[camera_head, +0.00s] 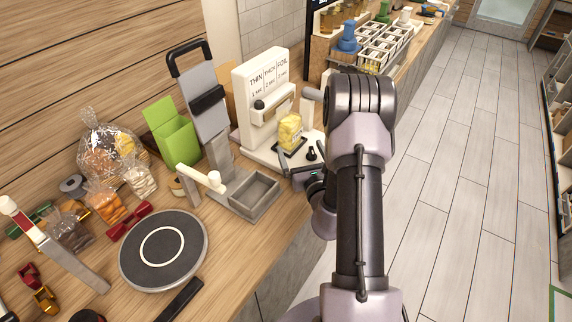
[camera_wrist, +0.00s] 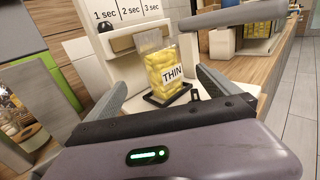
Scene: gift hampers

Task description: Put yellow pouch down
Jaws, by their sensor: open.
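The yellow pouch (camera_head: 290,132) stands upright on a small black tray (camera_head: 297,146) at the base of the white sealing machine (camera_head: 248,82). In the wrist view the yellow pouch (camera_wrist: 164,72) has a clear top and a "THIN" label, and it stands on the black tray (camera_wrist: 154,101). My gripper (camera_head: 298,164) is just in front of the pouch. In the wrist view my gripper (camera_wrist: 160,88) has its fingers spread wide on either side of the pouch, with gaps between them and it. The gripper holds nothing.
A green box (camera_head: 172,135), a grey press-like device (camera_head: 207,100) and a grey open tray (camera_head: 255,196) stand left of the machine. A round dark turntable (camera_head: 163,250) and several filled bags are nearer. A rack of jars (camera_head: 384,47) stands behind.

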